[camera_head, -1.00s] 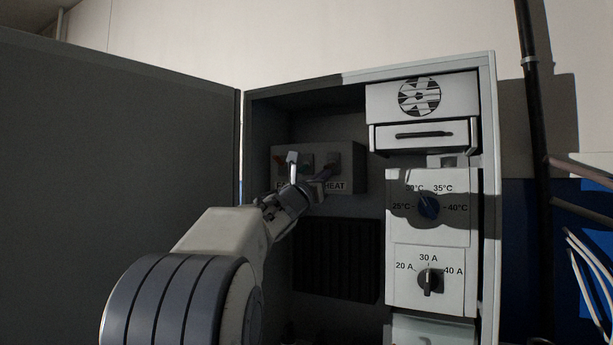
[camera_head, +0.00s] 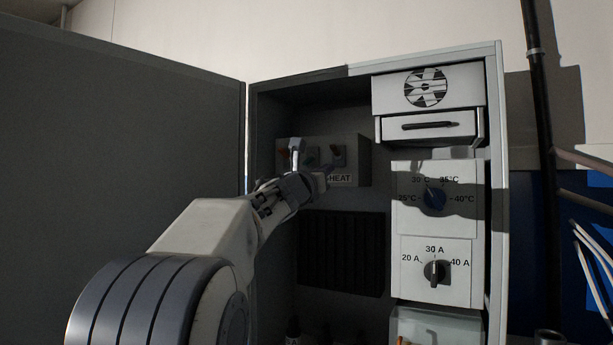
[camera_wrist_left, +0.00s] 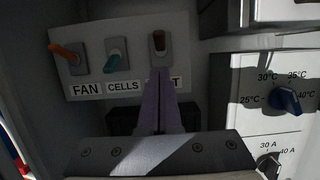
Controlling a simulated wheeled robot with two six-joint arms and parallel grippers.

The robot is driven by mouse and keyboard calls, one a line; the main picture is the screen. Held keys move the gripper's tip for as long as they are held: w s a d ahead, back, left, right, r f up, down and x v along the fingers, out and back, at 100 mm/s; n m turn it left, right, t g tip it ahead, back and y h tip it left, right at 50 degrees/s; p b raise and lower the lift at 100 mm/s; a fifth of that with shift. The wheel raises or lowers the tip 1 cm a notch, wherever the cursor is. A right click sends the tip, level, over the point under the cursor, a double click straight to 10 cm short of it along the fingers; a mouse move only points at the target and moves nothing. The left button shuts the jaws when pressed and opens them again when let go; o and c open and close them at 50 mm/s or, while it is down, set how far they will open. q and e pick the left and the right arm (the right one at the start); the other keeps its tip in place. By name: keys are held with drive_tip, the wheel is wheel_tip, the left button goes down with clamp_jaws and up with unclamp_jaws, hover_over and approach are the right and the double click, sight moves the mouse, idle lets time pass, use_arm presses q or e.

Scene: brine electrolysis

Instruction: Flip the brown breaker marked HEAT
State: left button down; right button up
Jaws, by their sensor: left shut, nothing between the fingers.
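The brown HEAT breaker (camera_wrist_left: 158,41) sits at the right of the grey breaker panel (camera_wrist_left: 75,95). In the head view the breaker (camera_head: 337,156) shows small and dark above its label. My left gripper (camera_wrist_left: 163,73) is shut and empty. Its purple fingertips are just below the brown lever in the wrist view and cover most of the HEAT label, leaving only the T. I cannot tell whether they touch the lever. In the head view the left gripper (camera_head: 321,181) is in front of the panel's lower edge. My right gripper is not in view.
The orange FAN lever (camera_wrist_left: 67,52) and teal CELLS lever (camera_wrist_left: 114,61) are left of the brown one. A temperature dial (camera_head: 433,200), current dial (camera_head: 435,271) and drawer (camera_head: 428,127) are at the cabinet's right. The open door (camera_head: 120,170) stands at the left.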

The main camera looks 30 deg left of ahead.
use_arm(q)
drive_tip(key=s+b, duration=0.1)
drive_tip(key=s, duration=0.9)
drive_tip(key=shift+s+d+r, duration=0.2)
drive_tip(key=shift+d+r, duration=0.15)
drive_tip(key=shift+d, duration=0.05)
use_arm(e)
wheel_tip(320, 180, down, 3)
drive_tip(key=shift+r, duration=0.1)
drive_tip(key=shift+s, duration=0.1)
